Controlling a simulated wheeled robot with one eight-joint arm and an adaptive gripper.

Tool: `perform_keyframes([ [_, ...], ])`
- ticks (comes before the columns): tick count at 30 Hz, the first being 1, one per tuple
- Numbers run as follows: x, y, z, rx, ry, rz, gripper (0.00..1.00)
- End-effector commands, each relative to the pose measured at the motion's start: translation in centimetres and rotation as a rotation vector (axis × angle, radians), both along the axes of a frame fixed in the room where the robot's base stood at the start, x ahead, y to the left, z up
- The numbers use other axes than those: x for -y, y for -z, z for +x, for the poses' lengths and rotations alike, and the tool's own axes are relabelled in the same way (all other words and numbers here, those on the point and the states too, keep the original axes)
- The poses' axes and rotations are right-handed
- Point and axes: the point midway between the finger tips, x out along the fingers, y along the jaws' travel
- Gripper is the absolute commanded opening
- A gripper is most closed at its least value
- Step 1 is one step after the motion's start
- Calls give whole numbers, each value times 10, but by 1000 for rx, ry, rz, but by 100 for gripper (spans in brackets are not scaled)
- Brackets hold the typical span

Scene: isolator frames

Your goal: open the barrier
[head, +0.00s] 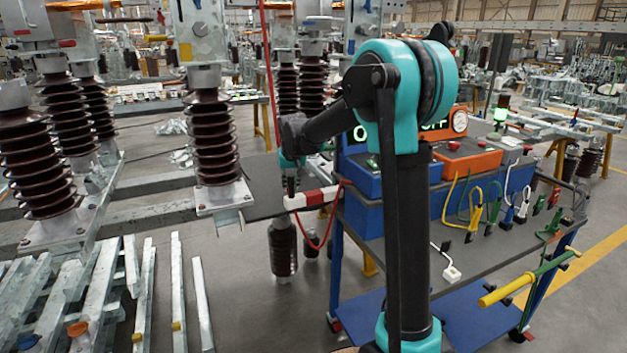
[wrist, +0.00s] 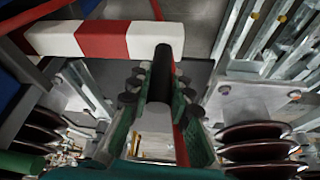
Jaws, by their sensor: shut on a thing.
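The barrier (head: 316,197) is a short red and white striped bar. In the head view it reaches left from the blue trolley at about its worktop's height and looks roughly level. In the wrist view the barrier (wrist: 100,40) crosses the top left, its white end near the middle. A black upright handle (wrist: 163,62) stands at that end. My gripper (wrist: 161,82) has its green fingers with black pads on both sides of this handle and is shut on it. In the head view my gripper (head: 291,182) is at the bar's left end, small and partly dark.
The blue trolley (head: 375,215) carries an orange box (head: 468,162) and several hanging clamps. Brown ribbed insulators (head: 212,145) on metal frames stand to the left. Metal bars (head: 85,290) lie at the lower left. A red cable (head: 318,244) hangs under the barrier.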

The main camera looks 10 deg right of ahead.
Motion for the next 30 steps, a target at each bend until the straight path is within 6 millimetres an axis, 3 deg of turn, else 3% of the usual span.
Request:
perform_keyframes([
  [1,-22,0,-7,0,-9,1,0],
  [21,-251,0,-79,0,-7,0,0],
  [30,-336,0,-105,0,-4,2,0],
])
